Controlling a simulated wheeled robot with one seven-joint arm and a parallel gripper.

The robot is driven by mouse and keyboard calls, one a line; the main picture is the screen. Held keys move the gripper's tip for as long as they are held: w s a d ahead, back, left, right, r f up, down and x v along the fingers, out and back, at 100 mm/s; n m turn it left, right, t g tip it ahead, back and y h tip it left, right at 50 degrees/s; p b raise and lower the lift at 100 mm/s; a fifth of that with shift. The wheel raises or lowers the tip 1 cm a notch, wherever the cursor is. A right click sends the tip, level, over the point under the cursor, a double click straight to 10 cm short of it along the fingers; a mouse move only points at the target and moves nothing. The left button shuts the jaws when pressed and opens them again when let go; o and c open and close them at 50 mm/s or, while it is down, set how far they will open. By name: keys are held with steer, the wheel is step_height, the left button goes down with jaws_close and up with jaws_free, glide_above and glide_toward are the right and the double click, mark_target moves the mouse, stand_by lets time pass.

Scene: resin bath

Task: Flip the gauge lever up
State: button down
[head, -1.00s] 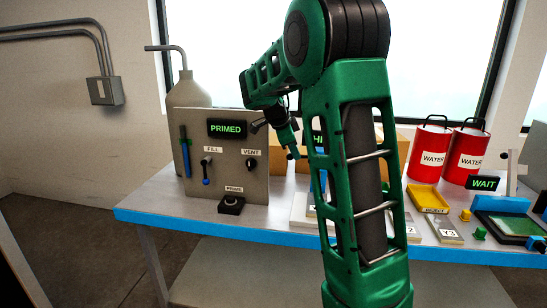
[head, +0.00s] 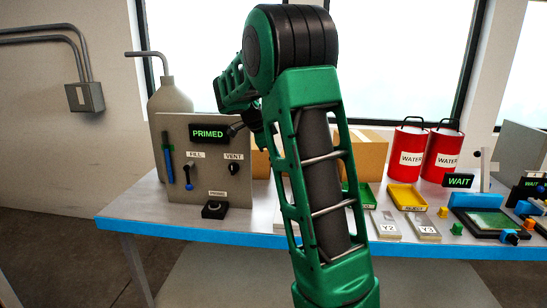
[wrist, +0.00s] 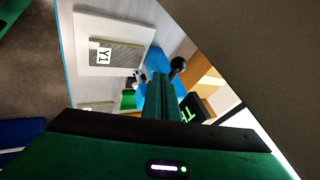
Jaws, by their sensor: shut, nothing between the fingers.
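In the wrist view, a black ball knob (wrist: 178,64), which looks like the gauge lever's end, stands beside a blue block (wrist: 158,66). A dark display (wrist: 194,106) with partly cut-off green letters is close by. My gripper (wrist: 164,82) is shut and empty, its fingers pointing toward the knob and blue block. The fingers overlap part of the block in the picture; I cannot tell whether they touch it. The lever's tilt is unclear. In the head view, my arm hides the gauge and the fingertips.
A grey panel (head: 180,184) with FILL and VENT controls and a PRIMED display (head: 208,133) stands left on the bench. A plate labelled Y1 (wrist: 116,55) lies near the gauge. Red water cans (head: 406,155), a yellow tray (head: 407,196) and a WAIT display (head: 458,181) are right.

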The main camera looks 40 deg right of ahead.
steer(key=s+a+f+v, duration=0.1)
steer(key=v, duration=1.1)
steer(key=shift+s+a, duration=0.25)
steer(key=shift+a, duration=0.05)
